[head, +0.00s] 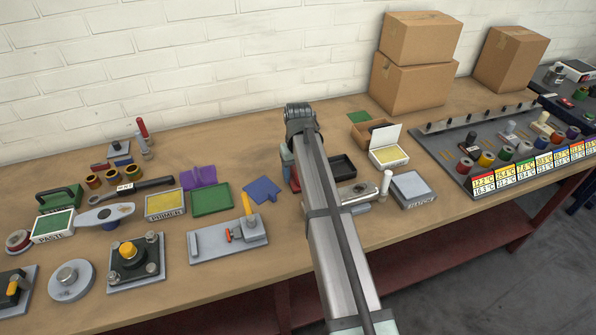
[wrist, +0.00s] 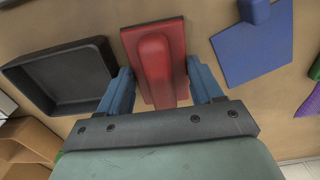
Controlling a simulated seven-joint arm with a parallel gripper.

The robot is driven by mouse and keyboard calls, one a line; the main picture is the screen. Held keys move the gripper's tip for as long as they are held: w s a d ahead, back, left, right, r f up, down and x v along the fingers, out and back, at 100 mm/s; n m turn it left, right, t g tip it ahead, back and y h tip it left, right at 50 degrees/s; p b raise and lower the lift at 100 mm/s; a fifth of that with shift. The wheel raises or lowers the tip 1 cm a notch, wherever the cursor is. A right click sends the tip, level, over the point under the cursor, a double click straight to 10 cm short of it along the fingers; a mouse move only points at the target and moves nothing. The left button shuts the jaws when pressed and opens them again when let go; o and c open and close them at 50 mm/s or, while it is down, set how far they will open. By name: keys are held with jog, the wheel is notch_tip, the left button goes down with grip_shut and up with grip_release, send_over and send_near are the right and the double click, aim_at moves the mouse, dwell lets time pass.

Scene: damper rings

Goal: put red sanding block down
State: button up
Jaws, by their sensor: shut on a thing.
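The red sanding block (wrist: 154,62) has a flat red base and a raised rounded handle. It sits between the two blue fingers of my gripper (wrist: 160,88) in the wrist view, and the fingers are shut on it. In the head view only a sliver of the red block (head: 295,183) shows beside my gripper (head: 289,167), and my arm hides the rest. The block is over the bench between the black tray and the blue piece. I cannot tell whether its base touches the wood.
A black tray (head: 342,167) lies close on one side, also in the wrist view (wrist: 60,76). A blue flat piece with a handle (head: 262,190) lies on the other side (wrist: 252,46). A clamp fixture (head: 208,245) stands nearer the front edge. Cardboard boxes (head: 412,85) stand behind.

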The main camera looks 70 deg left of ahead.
jog(key=shift+f, duration=0.25)
dwell(0.3)
jog(key=o, duration=1.1)
notch_tip(320, 180, up, 14)
jog(key=shift+f, duration=0.1)
dwell(0.4)
grip_shut()
dwell(0.8)
dwell(0.5)
notch_tip(320, 180, up, 12)
dwell(1.8)
